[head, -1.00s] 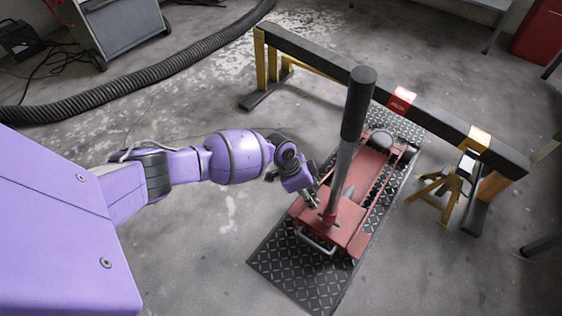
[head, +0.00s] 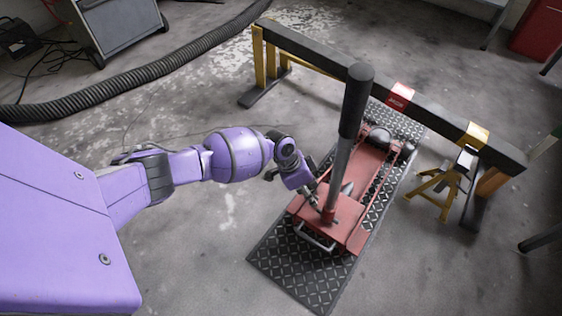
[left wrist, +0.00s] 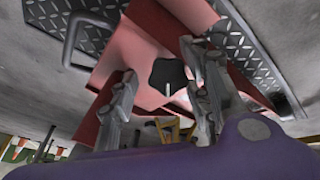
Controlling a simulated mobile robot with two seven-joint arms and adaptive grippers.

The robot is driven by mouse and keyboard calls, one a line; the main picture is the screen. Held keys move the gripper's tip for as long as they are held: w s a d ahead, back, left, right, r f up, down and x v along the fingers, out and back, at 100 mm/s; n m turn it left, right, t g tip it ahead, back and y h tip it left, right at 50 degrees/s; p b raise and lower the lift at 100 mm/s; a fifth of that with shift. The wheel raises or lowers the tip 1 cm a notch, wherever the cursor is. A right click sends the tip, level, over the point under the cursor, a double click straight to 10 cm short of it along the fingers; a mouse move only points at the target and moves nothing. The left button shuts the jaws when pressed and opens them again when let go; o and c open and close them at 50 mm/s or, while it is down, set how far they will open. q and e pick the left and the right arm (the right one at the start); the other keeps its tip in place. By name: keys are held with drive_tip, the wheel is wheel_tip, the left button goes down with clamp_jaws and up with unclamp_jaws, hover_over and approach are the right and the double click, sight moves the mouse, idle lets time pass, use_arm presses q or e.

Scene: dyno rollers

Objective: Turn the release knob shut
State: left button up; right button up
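The release knob (left wrist: 168,74) is a black, lobed knob with a pale line on its face, on the red floor jack (head: 366,166). It shows in the left wrist view; in the head view my gripper hides it. My left gripper (head: 314,194) is at the jack's near end, beside the base of its handle. In the left wrist view its two grey fingers (left wrist: 160,66) stand apart on either side of the knob. A gap shows on the left; on the right I cannot tell whether the finger touches. My right gripper is not in view.
The jack's long handle (head: 345,145) rises close to my left gripper. The jack stands on a diamond-plate mat (head: 285,262). A black beam on yellow legs (head: 315,57) crosses behind, with a yellow jack stand (head: 440,190) at right. The floor left of the mat is clear.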

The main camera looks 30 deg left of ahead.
use_arm(q)
drive_tip(key=shift+w+a+r, duration=0.15)
drive_tip(key=shift+r, duration=0.15)
drive_tip(key=v, duration=1.1)
drive_tip(key=shift+a+r, duration=0.15)
drive_tip(key=shift+a, duration=0.05)
